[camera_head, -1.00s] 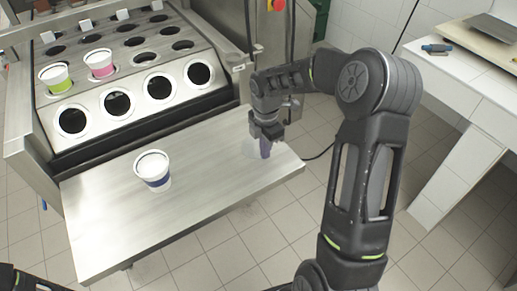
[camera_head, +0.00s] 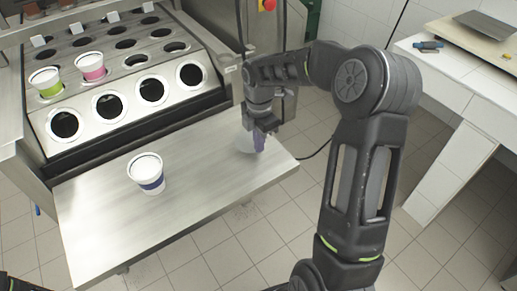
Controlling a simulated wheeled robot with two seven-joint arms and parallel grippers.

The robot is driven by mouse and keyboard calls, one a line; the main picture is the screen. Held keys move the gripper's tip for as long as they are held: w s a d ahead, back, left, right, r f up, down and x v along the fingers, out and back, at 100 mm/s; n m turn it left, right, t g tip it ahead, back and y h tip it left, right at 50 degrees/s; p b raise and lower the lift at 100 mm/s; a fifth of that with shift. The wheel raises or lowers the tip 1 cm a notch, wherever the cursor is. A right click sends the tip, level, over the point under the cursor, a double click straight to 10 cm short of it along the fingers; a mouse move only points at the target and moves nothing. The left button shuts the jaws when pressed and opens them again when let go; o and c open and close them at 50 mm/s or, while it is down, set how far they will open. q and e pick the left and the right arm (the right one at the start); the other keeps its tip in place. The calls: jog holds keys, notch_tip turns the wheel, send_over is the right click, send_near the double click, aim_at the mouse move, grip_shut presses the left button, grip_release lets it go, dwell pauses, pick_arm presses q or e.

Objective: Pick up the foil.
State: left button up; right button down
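A pale, round foil (camera_head: 244,143) shows at the right part of the steel table, partly hidden behind my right gripper. My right gripper (camera_head: 259,142) points down with its purplish fingertips at the foil's right side, overlapping it in the picture. I cannot tell whether the fingers are closed on the foil or whether it rests flat on the table. My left gripper is not in view; only a dark bit of my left arm shows at the bottom left corner.
A white cup with a blue band (camera_head: 147,174) stands on the steel table (camera_head: 195,205). Behind is a filler machine with round holes (camera_head: 152,89), holding a green-banded cup (camera_head: 46,82) and a pink cup (camera_head: 91,67). A white tiled counter (camera_head: 452,72) stands at the right.

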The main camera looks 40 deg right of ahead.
notch_tip(320, 180, up, 7)
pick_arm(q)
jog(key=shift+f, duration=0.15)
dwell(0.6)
